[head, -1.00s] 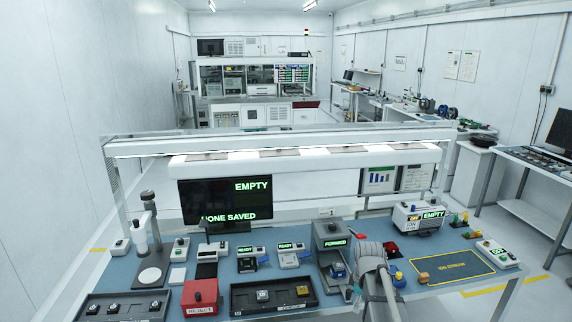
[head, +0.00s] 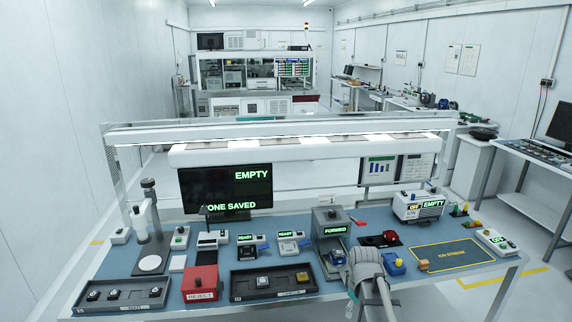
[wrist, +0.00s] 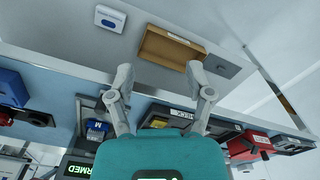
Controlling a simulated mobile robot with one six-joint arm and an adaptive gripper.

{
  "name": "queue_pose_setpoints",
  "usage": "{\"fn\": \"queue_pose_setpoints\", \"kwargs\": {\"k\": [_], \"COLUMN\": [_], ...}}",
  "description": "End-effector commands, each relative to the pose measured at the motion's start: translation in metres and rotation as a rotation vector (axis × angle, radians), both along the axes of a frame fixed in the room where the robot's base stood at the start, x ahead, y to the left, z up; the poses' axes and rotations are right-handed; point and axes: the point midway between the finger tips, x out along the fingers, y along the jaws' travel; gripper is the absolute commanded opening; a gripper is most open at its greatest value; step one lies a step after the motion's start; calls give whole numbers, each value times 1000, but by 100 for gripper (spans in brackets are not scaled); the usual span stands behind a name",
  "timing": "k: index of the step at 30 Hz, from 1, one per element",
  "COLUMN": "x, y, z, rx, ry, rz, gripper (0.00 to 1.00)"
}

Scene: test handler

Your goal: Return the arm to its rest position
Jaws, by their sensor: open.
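My gripper (wrist: 160,78) shows in the wrist view with its two grey fingers spread apart and nothing between them. The fingers are over the front edge of the blue bench (head: 440,281), apart from it. In the head view my grey arm stands at the bench's front, right of centre, and its links hide the fingers. The dark trays and the red reject box (head: 201,281) lie to the left of my arm.
A blue block (head: 395,264) and a small orange-brown block (head: 423,265) are close to the right of my arm. A dark tray (head: 308,288) is close on its left. In the wrist view, an open cardboard box (wrist: 171,48) and a white device (wrist: 110,18) lie beyond the bench edge.

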Motion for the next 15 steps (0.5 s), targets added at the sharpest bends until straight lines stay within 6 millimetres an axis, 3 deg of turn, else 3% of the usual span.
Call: {"fn": "queue_pose_setpoints", "kwargs": {"k": [6,15], "x": [-37,-73], "y": [16,32], "z": [-35,-64], "rx": [0,-2], "ry": [0,0], "rz": [-243,-549], "gripper": [67,67]}}
